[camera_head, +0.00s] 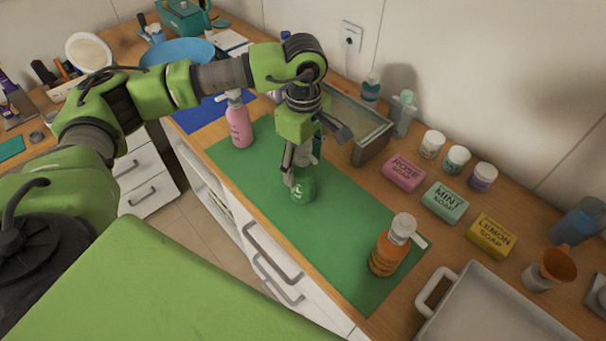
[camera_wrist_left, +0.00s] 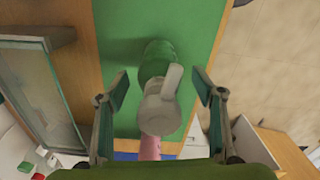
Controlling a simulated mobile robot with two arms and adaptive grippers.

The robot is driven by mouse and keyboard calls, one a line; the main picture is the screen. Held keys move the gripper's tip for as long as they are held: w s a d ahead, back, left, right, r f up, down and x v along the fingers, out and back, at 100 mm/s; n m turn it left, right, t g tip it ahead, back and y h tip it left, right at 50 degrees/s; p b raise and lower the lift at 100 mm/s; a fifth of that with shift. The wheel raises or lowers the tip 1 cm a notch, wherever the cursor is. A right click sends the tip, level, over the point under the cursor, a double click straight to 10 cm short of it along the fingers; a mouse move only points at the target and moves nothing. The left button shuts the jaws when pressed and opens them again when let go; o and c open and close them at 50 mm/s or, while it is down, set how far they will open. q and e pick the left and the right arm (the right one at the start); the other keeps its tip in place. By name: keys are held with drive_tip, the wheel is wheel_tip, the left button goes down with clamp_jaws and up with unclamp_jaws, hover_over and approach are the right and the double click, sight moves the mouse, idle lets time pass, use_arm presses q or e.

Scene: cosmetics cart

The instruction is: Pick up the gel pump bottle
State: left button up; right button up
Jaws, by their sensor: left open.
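A green pump bottle (camera_head: 303,189) with a pale grey pump head stands upright on the green mat (camera_head: 345,232); its label is too small to read. My left gripper (camera_head: 300,165) is above it, pointing down, and hides much of its top. In the left wrist view the green bottle (camera_wrist_left: 158,62) and its pump head (camera_wrist_left: 162,105) lie between the spread fingers of my left gripper (camera_wrist_left: 161,90), with gaps on both sides. The gripper is open and holds nothing. My right gripper is not in view.
A pink pump bottle (camera_head: 239,124) and an orange pump bottle (camera_head: 388,252) stand on either side. A glass-sided box (camera_head: 372,146) is close behind the gripper. Soap boxes (camera_head: 445,202) and a white tray (camera_head: 500,310) are to the right. The mat between green and orange bottles is clear.

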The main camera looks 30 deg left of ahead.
use_arm(q)
drive_tip(key=shift+w+a+f+p, duration=0.1)
drive_tip(key=shift+f+p, duration=0.55)
drive_tip(key=shift+f, duration=1.15)
drive_tip(key=c, duration=1.4)
drive_tip(key=shift+r, duration=0.1)
